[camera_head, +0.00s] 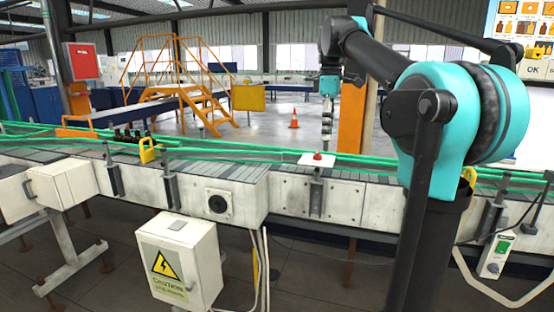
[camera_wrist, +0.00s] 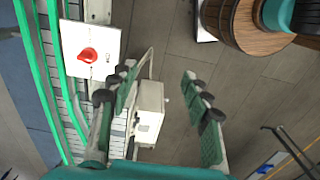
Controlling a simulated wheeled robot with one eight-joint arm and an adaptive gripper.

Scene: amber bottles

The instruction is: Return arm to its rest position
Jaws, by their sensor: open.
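My gripper (camera_head: 327,118) hangs down from my raised, bent arm, above the conveyor in the head view. In the wrist view its two fingers stand wide apart with nothing between them (camera_wrist: 160,100). A white plate with a red knob (camera_head: 317,157) is at the conveyor below the gripper. The red knob also shows in the wrist view (camera_wrist: 88,55), left of the fingers. Several small dark bottles (camera_head: 130,134) stand on the conveyor at the left in the head view, well away from the gripper.
Green rails (camera_head: 240,149) run along the conveyor (camera_head: 230,171). A caution box (camera_head: 180,262) is fixed in front of it. Behind are orange stairs (camera_head: 205,95) and a traffic cone (camera_head: 294,119). A wooden barrel (camera_wrist: 232,22) shows at the wrist view's top right; grey floor lies below it.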

